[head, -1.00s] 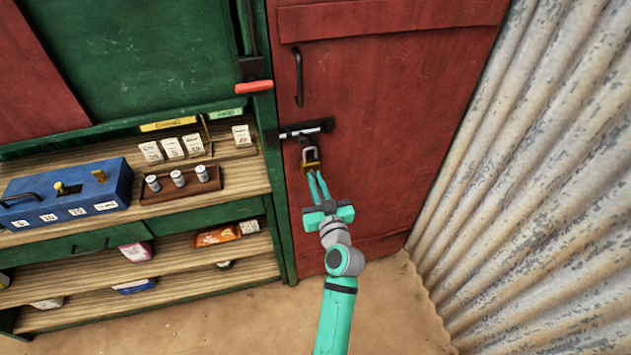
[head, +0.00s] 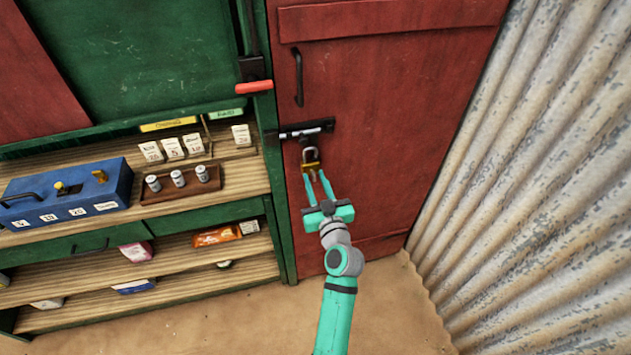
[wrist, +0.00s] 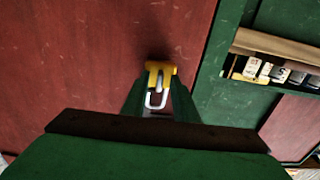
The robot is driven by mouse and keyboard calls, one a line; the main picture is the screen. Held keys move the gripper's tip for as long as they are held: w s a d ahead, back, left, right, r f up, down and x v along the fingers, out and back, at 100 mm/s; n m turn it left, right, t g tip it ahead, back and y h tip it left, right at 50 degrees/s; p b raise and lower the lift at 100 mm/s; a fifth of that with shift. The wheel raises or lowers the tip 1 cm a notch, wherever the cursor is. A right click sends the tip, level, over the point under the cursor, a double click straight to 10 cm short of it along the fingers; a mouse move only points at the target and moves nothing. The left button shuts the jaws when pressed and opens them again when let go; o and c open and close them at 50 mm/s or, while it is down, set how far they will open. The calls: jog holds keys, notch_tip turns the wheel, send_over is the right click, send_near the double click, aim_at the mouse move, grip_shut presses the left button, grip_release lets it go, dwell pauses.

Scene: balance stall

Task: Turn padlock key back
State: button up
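The padlock (head: 311,166), with a brass body and a pale shackle, hangs just below the bolt (head: 312,130) on the red door (head: 400,110). My gripper (head: 315,177) is right below the padlock with its two teal fingers spread apart. In the wrist view the padlock's yellow body (wrist: 160,68) and pale shackle (wrist: 155,98) show between the finger tips. I see nothing held between the fingers. I cannot make out the key, nor whether the fingers touch the padlock.
A black door handle (head: 298,78) is above the bolt. A red-gripped lever (head: 254,87) is on the green frame to the left. Shelves with a blue box (head: 70,190) and a tray of cylinders (head: 180,195) stand further left. A corrugated wall (head: 530,190) closes the right side.

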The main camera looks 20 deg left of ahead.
jog(key=shift+s, duration=0.1)
jog(key=v, duration=1)
jog(key=shift+s+d, duration=0.25)
jog(key=s+d+f+m+h, duration=0.35)
jog(key=s+d+f, duration=0.2)
jog(key=s, duration=0.35)
jog(key=s+d+f+m+h, duration=0.2)
jog(key=s+d+f+h, duration=0.3)
jog(key=s, duration=0.3)
jog(key=s+d+r, duration=0.1)
jog(key=s+r, duration=0.1)
jog(key=s, duration=0.7)
jog(key=s+d+r+m+h, duration=0.1)
jog(key=s+d+r, duration=0.1)
jog(key=s, duration=0.8)
jog(key=shift+s+r, duration=0.25)
jog(key=shift+m+h, duration=0.25)
